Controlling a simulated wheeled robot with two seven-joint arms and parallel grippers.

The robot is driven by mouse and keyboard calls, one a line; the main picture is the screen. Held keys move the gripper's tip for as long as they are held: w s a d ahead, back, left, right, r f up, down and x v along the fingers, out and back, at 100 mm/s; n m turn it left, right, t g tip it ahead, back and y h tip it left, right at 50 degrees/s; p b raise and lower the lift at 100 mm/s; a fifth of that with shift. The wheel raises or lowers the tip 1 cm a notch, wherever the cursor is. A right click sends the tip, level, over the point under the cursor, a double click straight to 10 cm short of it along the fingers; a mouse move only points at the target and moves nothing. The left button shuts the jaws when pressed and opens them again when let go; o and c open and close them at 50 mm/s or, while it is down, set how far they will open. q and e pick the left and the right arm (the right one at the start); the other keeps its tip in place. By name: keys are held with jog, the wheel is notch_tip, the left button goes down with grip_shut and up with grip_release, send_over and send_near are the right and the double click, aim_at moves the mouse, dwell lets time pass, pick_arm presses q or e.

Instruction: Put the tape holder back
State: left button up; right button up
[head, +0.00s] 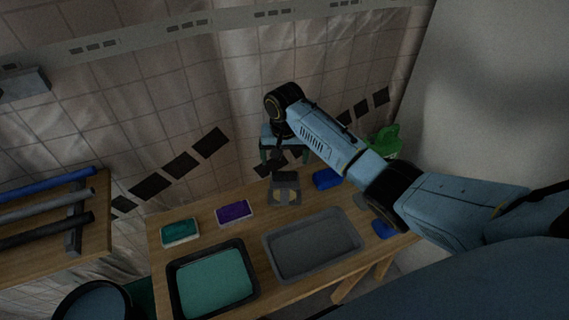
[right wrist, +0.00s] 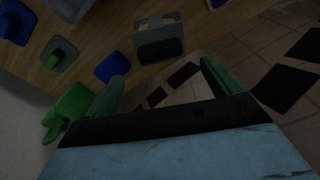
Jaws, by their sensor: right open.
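The tape holder (head: 285,189), a grey block-like piece with a paler curved part, stands near the back edge of the wooden table. In the right wrist view the tape holder (right wrist: 160,40) shows as a grey block with a dark face, ahead of the fingers. My right gripper (head: 284,158) is open, with green fingers spread and nothing between them. It hangs above and just behind the tape holder, apart from it. In the right wrist view the right gripper (right wrist: 162,76) frames floor tiles. My left gripper is not in view.
The wooden table (head: 258,198) carries a grey tray (head: 310,246), a black-rimmed teal tray (head: 212,282), a teal box (head: 181,232), a purple box (head: 232,212) and a blue pad (head: 326,179). A pipe rack (head: 74,225) is at left.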

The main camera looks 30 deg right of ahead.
jog(key=r, duration=0.5)
jog(key=shift+s+a+r+p, duration=0.1)
jog(key=shift+s+r+p, duration=0.15)
jog(key=shift+r+p, duration=0.1)
jog(key=shift+f, duration=0.1)
